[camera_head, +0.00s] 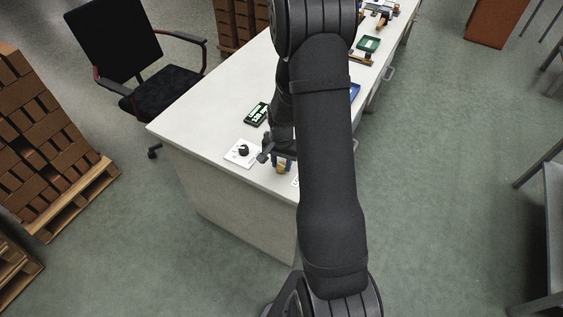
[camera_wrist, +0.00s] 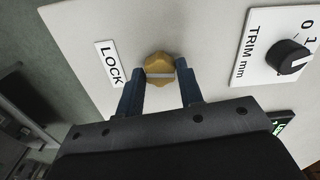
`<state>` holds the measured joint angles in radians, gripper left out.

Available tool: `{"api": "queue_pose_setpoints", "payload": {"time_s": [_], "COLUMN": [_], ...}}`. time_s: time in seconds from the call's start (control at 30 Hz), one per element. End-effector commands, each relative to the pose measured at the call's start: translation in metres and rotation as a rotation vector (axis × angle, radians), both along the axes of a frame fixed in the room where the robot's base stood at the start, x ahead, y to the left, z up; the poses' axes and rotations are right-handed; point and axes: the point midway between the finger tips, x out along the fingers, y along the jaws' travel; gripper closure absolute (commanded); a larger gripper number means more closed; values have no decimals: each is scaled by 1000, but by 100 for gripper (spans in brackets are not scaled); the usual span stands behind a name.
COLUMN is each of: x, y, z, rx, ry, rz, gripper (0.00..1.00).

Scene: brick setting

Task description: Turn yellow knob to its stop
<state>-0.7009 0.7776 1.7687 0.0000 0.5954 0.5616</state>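The yellow knob (camera_wrist: 160,69) sits on a pale panel beside a LOCK label (camera_wrist: 110,63) in the wrist view. It has a lobed rim and a white line across its face, lying nearly level in the picture. My gripper (camera_wrist: 160,73) has one dark blue finger on each side of it, with no clear gap at the fingertips. In the head view the yellow knob (camera_head: 281,169) shows small under my gripper (camera_head: 281,163), near the desk's front end. My arm hides part of that area.
A black TRIM mm dial (camera_wrist: 287,57) on a white plate lies right of the knob in the wrist view. A dark device with green display (camera_head: 257,113) lies further back on the white desk (camera_head: 215,108). A chair (camera_head: 140,55) stands left.

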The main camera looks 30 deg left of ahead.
Motion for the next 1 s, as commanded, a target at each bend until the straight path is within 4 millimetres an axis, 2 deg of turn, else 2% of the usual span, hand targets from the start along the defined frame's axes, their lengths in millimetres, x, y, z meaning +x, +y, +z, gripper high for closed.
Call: {"api": "queue_pose_setpoints", "payload": {"time_s": [0.03, 0.1, 0.37, 0.53, 0.67, 1.0], "x": [0, 0, 0, 1, 1, 1], "y": [0, 0, 0, 0, 1, 1], "z": [1, 0, 0, 10, 30, 106], "rx": [1, 1, 0, 1, 3, 5], "ry": [-1, -1, 0, -2, -4, -5], "rz": [0, 0, 1, 1, 1, 1], "gripper": [57, 45, 45, 45, 45, 45]}}
